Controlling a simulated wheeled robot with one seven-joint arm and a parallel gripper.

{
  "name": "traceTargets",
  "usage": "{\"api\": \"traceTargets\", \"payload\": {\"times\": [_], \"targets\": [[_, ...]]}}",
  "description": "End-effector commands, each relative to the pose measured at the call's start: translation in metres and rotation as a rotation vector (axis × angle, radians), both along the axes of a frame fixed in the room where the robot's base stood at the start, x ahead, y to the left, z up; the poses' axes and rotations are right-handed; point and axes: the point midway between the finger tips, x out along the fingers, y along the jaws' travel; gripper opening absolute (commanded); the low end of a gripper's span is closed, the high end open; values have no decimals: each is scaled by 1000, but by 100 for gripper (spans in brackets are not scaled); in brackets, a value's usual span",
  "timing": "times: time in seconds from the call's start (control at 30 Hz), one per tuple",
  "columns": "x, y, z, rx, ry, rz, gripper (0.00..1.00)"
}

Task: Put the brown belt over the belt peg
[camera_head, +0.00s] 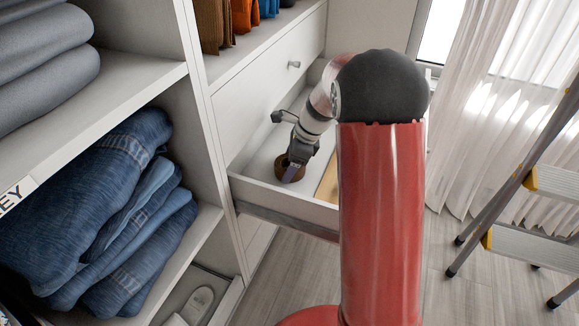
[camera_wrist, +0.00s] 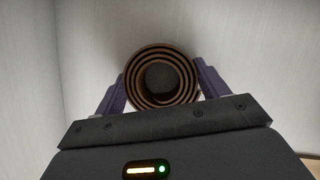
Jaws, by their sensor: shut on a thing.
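The brown belt (camera_head: 289,172) is coiled in a round roll inside an open white drawer (camera_head: 285,194). In the wrist view the belt (camera_wrist: 160,103) shows as concentric brown rings with a hollow centre. My gripper (camera_head: 297,160) reaches down into the drawer. Its two purple-grey fingers are on either side of the coil, shut on it, in the wrist view (camera_wrist: 160,90). The coil is at or close to the drawer floor; I cannot tell whether it touches. I cannot make out the belt peg in either view.
A tan wooden piece (camera_head: 328,181) lies in the drawer's right part. Folded jeans (camera_head: 105,225) and grey folded cloth (camera_head: 45,60) fill shelves at left. A stepladder (camera_head: 535,185) and white curtains (camera_head: 500,110) stand at right. Floor (camera_head: 460,250) shows between drawer and ladder.

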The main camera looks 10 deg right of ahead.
Motion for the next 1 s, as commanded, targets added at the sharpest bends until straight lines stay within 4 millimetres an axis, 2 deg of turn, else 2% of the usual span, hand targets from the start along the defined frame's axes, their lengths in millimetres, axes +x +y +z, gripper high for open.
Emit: {"api": "traceTargets", "payload": {"times": [0.03, 0.1, 0.37, 0.53, 0.67, 1.0], "targets": [[0, 0, 0, 0, 0, 0, 54], [0, 0, 0, 0, 0, 0, 46], [0, 0, 1, 0, -1, 0, 45], [1, 0, 16, -1, -3, 1, 45], [1, 0, 44, -1, -6, 1, 45], [1, 0, 142, -1, -6, 1, 45]]}}
